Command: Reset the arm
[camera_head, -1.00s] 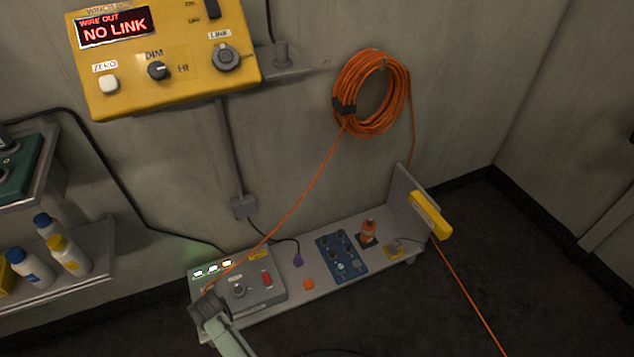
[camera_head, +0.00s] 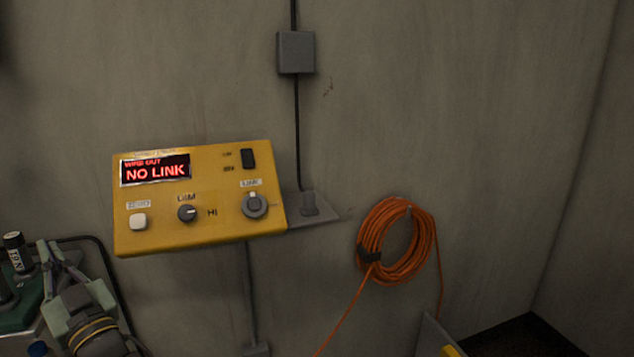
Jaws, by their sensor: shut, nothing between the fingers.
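My gripper (camera_head: 57,254) is at the lower left of the head view, fingers pointing up, shut and empty. The grey-green hand and dark wrist with a tan band show below it. It appears just right of a black cylinder with a white label (camera_head: 17,252); I cannot tell whether they touch. The rest of my arm is out of frame.
A yellow winch box (camera_head: 200,235) on the wall reads "WIRE OUT NO LINK". A small grey shelf (camera_head: 318,218) adjoins it. An orange cable coil (camera_head: 382,275) hangs at right. A green unit (camera_head: 18,318) is at lower left.

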